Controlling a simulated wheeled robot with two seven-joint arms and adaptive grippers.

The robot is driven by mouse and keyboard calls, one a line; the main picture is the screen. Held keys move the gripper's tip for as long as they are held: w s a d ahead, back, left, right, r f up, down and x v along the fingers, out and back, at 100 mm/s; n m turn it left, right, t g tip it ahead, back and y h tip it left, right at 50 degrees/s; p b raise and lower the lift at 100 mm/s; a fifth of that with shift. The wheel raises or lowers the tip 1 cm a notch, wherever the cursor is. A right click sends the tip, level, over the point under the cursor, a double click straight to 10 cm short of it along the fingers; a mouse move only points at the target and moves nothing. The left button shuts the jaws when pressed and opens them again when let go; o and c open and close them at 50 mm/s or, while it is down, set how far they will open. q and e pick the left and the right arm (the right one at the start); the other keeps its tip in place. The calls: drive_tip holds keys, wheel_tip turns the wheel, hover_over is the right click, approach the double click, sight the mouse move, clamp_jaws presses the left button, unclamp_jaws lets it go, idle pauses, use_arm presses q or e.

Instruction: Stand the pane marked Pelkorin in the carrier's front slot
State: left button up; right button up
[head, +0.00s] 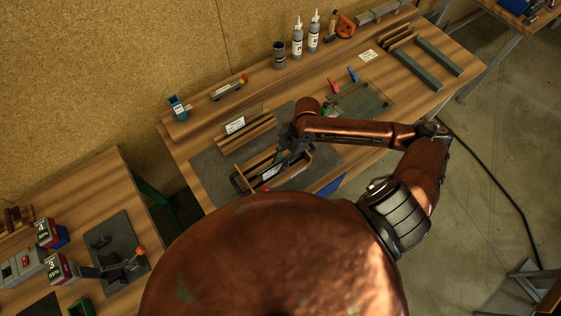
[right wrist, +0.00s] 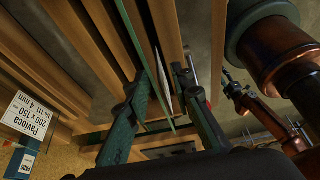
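The wooden carrier (head: 304,166) stands on the grey mat of the workbench. A pane with a white label (head: 271,171) stands in it; the label is too small to read. My right gripper (head: 284,157) is at the carrier. In the right wrist view its two fingers (right wrist: 160,72) stand apart on either side of a thin, greenish pane edge (right wrist: 146,45), with small gaps visible. My left gripper is not in view.
Right of the carrier lie a glass sheet (head: 360,103) and red and blue clamps (head: 353,75). Bottles (head: 298,40) and a dark cup (head: 279,54) stand at the back. Grey bars (head: 440,56) lie at the far right. A second bench is at the lower left.

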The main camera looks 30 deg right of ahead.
drive_tip(key=v, duration=1.2)
drive_tip(key=shift+r, duration=0.1)
